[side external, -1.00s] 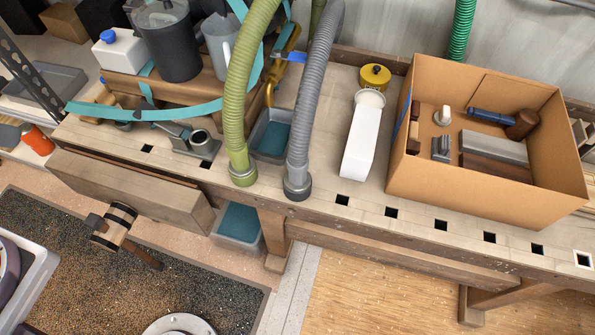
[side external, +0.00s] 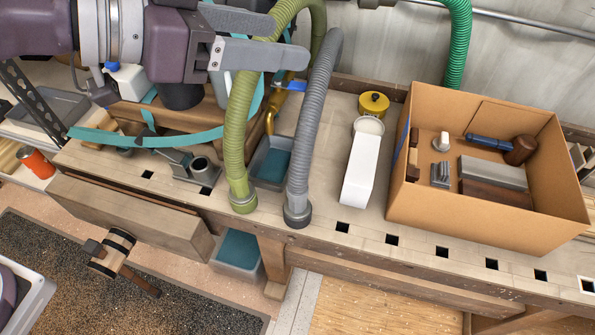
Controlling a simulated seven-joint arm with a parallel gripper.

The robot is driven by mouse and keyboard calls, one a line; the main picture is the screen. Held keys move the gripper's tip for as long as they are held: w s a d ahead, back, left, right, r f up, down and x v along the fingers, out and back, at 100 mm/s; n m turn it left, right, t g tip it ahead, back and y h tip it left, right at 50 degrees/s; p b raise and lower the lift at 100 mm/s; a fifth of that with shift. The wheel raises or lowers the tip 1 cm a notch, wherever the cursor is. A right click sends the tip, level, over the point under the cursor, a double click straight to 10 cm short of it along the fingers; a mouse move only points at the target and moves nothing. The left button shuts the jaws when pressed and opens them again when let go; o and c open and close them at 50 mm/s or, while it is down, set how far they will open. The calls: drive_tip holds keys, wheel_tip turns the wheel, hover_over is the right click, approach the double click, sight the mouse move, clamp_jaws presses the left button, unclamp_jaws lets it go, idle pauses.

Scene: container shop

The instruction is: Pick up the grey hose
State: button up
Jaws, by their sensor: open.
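I cannot tell the gap in depth. The fingers cross the green hose in the picture.
The olive green hose (side external: 236,130) hangs just left of the grey one. A white carton (side external: 360,168) and a yellow tin (side external: 374,103) stand to its right. A cardboard box (side external: 480,215) with tools fills the bench's right. A bin (side external: 259,172) sits behind the hoses.

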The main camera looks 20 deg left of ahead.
approach(309, 202)
drive_tip(key=shift+w+d+r, duration=0.25)
drive_tip(key=shift+w+d, duration=0.2)
drive_tip(key=shift+w, duration=0.15)
drive_tip(key=shift+w+d+r, duration=0.2)
drive_tip(key=shift+w+d, duration=0.3)
drive_tip(key=shift+w, duration=0.1)
drive_tip(key=x, duration=0.6)
drive_tip(key=shift+w+d+f, duration=0.1)
drive_tip(key=shift+f, duration=0.1)
drive_tip(key=shift+w+d+f, duration=0.15)
drive_tip(key=shift+w+d, duration=0.1)
clamp_jaws()
